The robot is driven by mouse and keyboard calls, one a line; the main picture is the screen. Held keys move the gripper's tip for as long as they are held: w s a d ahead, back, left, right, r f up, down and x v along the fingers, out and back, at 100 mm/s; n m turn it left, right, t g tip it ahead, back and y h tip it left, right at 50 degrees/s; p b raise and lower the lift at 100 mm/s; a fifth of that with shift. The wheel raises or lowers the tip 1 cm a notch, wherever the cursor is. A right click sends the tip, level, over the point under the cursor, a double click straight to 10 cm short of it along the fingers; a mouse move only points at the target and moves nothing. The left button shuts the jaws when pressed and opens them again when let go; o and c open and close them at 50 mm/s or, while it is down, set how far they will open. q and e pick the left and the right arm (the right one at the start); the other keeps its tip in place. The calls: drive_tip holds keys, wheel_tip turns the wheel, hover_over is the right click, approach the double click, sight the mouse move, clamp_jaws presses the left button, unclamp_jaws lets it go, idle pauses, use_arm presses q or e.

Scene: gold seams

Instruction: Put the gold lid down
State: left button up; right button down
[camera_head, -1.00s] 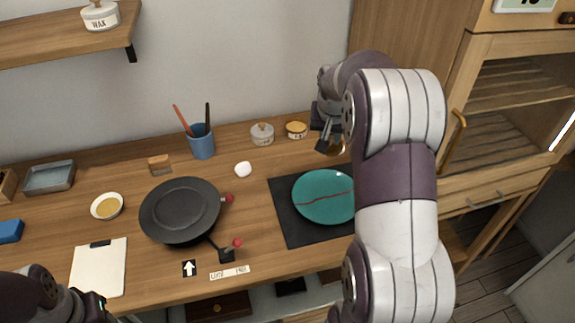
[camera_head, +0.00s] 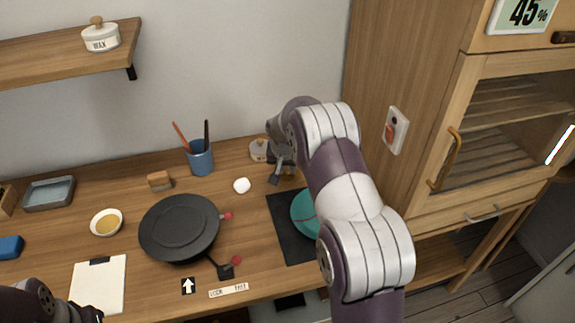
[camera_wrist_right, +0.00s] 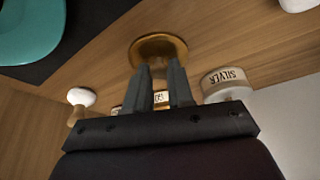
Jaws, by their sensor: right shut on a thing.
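The gold lid (camera_wrist_right: 158,46) is a round, shiny gold disc at the fingertips of my right gripper (camera_wrist_right: 160,72) in the right wrist view. The gripper is shut on it. In the head view my right gripper (camera_head: 281,168) is beside the silver jar, above the back of the workbench; the lid is mostly hidden there. The gap under the lid cannot be told. The gold jar (camera_wrist_right: 160,97) shows only in part behind the fingers in the wrist view. My left arm shows at the lower left, its gripper outside the picture.
The silver jar (camera_wrist_right: 224,84) stands close to the gripper. A small white object with a wooden knob (camera_wrist_right: 82,98) is on the other side. A teal plate (camera_head: 303,213) lies on a dark mat (camera_head: 285,238). A white lump (camera_head: 242,186) and black pan (camera_head: 178,228) are nearby.

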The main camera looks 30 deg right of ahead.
drive_tip(key=shift+s+f, duration=0.1)
drive_tip(key=shift+f, duration=0.1)
drive_tip(key=c, duration=1)
unclamp_jaws()
drive_tip(key=shift+r, duration=0.25)
drive_tip(key=v, duration=1.2)
drive_tip(key=s+a+f+n+y, duration=0.1)
drive_tip(key=s+a+f+n, duration=0.1)
drive_tip(key=s+a, duration=0.2)
drive_tip(key=s+a+f+n+g, duration=0.1)
drive_tip(key=s+a, duration=0.4)
drive_tip(key=s, duration=0.6)
drive_tip(key=s+a+f+n+g+y, duration=0.1)
drive_tip(key=s+a+f+n, duration=0.2)
drive_tip(key=s, duration=0.5)
drive_tip(key=shift+s+a+n+y, duration=0.15)
drive_tip(key=shift+a+n, duration=0.2)
drive_tip(key=shift+a, duration=0.1)
drive_tip(key=shift+s+a+n+y, duration=0.1)
drive_tip(key=shift+a+n+y, duration=0.05)
drive_tip(key=shift+a+n, duration=0.25)
drive_tip(key=shift+f, duration=0.1)
